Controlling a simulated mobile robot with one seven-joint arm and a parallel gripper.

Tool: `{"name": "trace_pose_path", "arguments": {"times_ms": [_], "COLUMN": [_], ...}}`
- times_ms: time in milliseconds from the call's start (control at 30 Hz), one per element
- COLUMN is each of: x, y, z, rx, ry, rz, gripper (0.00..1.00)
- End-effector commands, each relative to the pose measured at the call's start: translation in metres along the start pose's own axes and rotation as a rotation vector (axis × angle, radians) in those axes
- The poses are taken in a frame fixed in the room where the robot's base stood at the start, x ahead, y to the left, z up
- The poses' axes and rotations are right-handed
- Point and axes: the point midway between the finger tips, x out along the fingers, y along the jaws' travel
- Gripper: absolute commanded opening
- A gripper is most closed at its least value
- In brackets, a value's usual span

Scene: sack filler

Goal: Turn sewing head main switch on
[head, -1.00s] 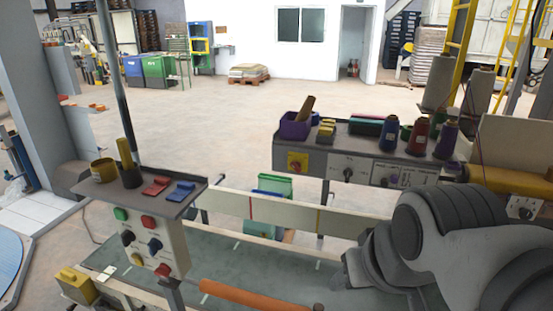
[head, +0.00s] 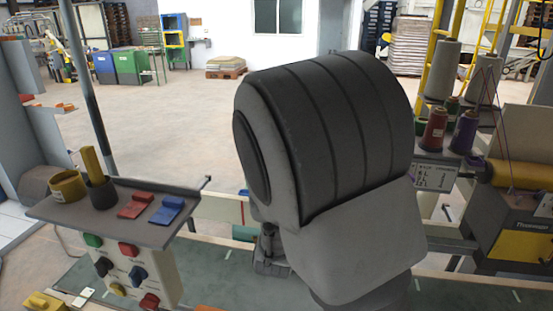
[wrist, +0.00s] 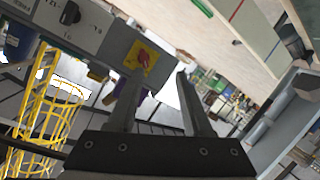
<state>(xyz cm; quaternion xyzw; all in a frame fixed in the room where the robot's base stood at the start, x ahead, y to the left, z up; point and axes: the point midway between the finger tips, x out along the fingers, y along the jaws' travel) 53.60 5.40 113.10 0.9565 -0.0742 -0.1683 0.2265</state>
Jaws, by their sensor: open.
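A red rotary switch on a yellow plate (wrist: 142,58) sits at the end of a grey control panel in the wrist view. It lies just beyond my gripper's fingertips, near the left one. My gripper (wrist: 159,77) is open, with nothing between its fingers. I see no contact with the switch. The red handle looks slanted in this rotated view, and no label on it can be read. In the head view my arm hides this switch and most of its panel.
A white panel with a black knob (wrist: 70,13) adjoins the switch. A nearer control box (head: 130,268) with several buttons and knobs stands at left, under a shelf with cups. Thread cones (head: 444,70) stand at right. Open floor lies behind.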

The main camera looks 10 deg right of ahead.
Motion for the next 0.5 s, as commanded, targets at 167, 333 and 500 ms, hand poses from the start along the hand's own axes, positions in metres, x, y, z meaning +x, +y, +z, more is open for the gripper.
{"name": "trace_pose_path", "arguments": {"times_ms": [167,333,500], "x": [0.006,0.004,0.014], "y": [-0.005,-0.005,-0.001], "z": [0.007,0.003,-0.001], "rx": [-0.177,-0.261,-0.275], "ry": [0.110,0.173,0.186], "rz": [0.153,0.229,0.248], "gripper": [0.50,0.50,0.50]}}
